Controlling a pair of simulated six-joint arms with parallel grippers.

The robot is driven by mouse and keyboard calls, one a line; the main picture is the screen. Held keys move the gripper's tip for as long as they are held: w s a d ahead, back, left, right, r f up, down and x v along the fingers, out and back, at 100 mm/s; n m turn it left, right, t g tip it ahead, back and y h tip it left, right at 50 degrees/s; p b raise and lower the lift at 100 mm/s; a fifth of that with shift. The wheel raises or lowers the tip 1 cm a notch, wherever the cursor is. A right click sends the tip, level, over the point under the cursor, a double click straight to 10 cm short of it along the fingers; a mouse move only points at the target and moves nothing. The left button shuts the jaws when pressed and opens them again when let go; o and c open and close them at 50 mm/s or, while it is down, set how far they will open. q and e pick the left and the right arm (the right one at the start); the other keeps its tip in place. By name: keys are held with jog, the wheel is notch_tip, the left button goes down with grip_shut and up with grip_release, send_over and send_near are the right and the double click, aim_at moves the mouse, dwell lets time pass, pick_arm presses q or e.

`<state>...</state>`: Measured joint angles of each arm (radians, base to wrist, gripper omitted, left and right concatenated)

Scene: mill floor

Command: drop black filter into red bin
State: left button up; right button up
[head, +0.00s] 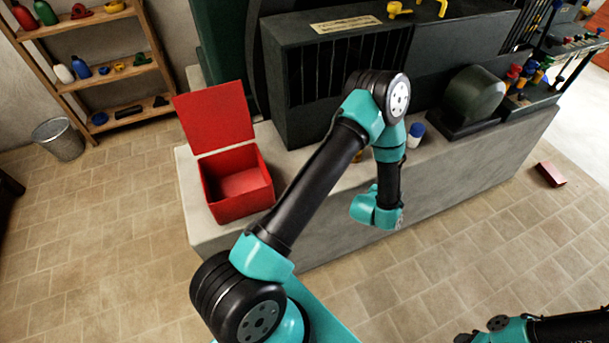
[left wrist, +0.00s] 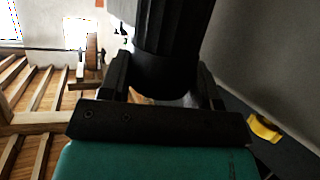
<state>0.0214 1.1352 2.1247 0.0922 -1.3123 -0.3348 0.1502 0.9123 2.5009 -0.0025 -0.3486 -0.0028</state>
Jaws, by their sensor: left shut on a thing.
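The black filter (left wrist: 172,30) is a dark ribbed cylinder at the top middle of the left wrist view. My left gripper (left wrist: 163,82) is shut on it, with one finger on each side. In the head view I cannot make out the filter or the left fingers; only the left arm shows, in front of the bench and right of the bin. The red bin (head: 245,204) stands on the bench's left end with its lid (head: 216,118) raised. Its inside looks empty. My right arm enters at the bottom right, its fingers out of view.
A blue-capped white bottle (head: 414,138) stands on the bench right of my left arm. A shelf (head: 125,73), a metal bucket (head: 58,139) and a red block (head: 551,174) are away from the bench.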

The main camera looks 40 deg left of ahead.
pick_arm(q)
jog(key=w+d+r+m+g+h, duration=0.1)
jog(key=w+r+m+h, duration=0.15)
jog(key=r, duration=0.55)
jog(key=w+d+r+m+g+h, duration=0.1)
jog(key=w+d+r+m+h, duration=0.2)
jog(key=r, duration=0.5)
jog(key=s+r+m+g+h, duration=0.3)
jog(key=s+r, duration=0.3)
jog(key=r, duration=0.7)
jog(key=shift+s+a+r+m+h, duration=0.15)
jog(key=shift+a+r+m+h, duration=0.25)
jog(key=shift+m+h, duration=0.45)
jog(key=shift+a, duration=0.15)
